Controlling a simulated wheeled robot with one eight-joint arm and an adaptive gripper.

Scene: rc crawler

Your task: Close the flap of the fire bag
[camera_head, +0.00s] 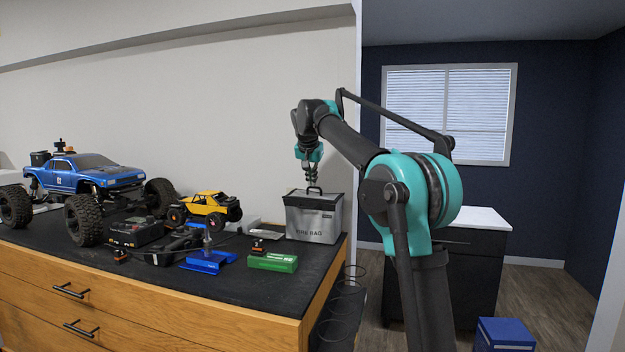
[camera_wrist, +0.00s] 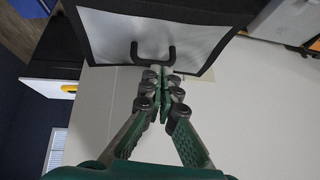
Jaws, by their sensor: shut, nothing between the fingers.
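The fire bag (camera_head: 312,224) is a silver-grey box with dark edges and a "FIRE BAG" label, upright near the right end of the black worktop. Its top flap (camera_head: 324,199) lies across the top or nearly so; I cannot tell whether it is fully closed. In the wrist view the bag's grey panel (camera_wrist: 190,28) has a dark border and a black handle (camera_wrist: 171,52). My gripper (camera_head: 311,181) is above the bag, pointing down, shut and empty. In the wrist view its fingertips (camera_wrist: 164,76) are close to the handle; contact is unclear.
A green box (camera_head: 273,262) and a blue stand (camera_head: 208,262) lie in front and left of the bag. A yellow crawler (camera_head: 206,207) and a large blue truck (camera_head: 92,175) stand farther left. The worktop's right edge (camera_head: 330,270) is close to the bag.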

